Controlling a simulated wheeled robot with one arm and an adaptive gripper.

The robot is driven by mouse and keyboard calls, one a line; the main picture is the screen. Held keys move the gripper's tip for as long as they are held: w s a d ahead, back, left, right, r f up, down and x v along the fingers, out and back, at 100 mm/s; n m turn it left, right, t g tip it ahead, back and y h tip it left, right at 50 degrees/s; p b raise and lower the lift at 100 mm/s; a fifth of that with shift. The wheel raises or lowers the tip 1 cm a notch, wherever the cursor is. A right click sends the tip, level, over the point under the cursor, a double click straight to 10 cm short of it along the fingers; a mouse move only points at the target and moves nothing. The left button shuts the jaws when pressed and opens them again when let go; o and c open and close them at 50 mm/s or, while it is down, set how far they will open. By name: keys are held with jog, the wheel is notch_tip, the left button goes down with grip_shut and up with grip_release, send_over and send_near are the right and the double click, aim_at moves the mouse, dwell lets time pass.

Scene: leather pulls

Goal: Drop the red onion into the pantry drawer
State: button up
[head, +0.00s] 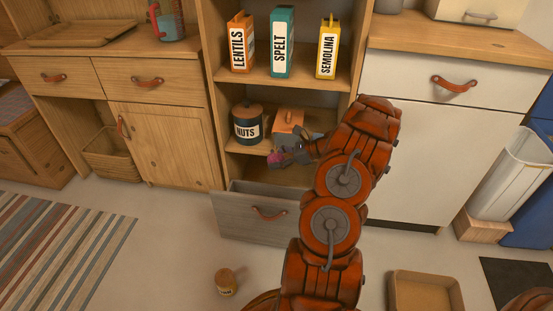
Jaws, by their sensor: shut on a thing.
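The pantry drawer (252,221) is the grey drawer at the bottom of the open shelf unit, with a red leather pull (269,213). It is pulled out. The onion appears in the picture above the drawer's opening, in front of the lower shelf. How high it is over the drawer is hard to tell. The drawer's right part is hidden behind my arm.
A dark nuts canister (246,127) and an orange box (287,133) stand on the shelf just behind my gripper. Lentils (242,45), spelt (282,42) and semolina (327,50) boxes stand above. A small jar (225,281) and a brown tray (425,294) are on the floor.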

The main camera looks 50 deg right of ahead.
aim_at(277, 153)
notch_tip(277, 153, down, 6)
jog(key=b, duration=0.5)
jog(key=shift+b, duration=0.4)
jog(key=shift+s, duration=0.1)
jog(key=o, duration=1.3)
notch_tip(277, 153, up, 10)
jog(key=shift+f, duration=0.1)
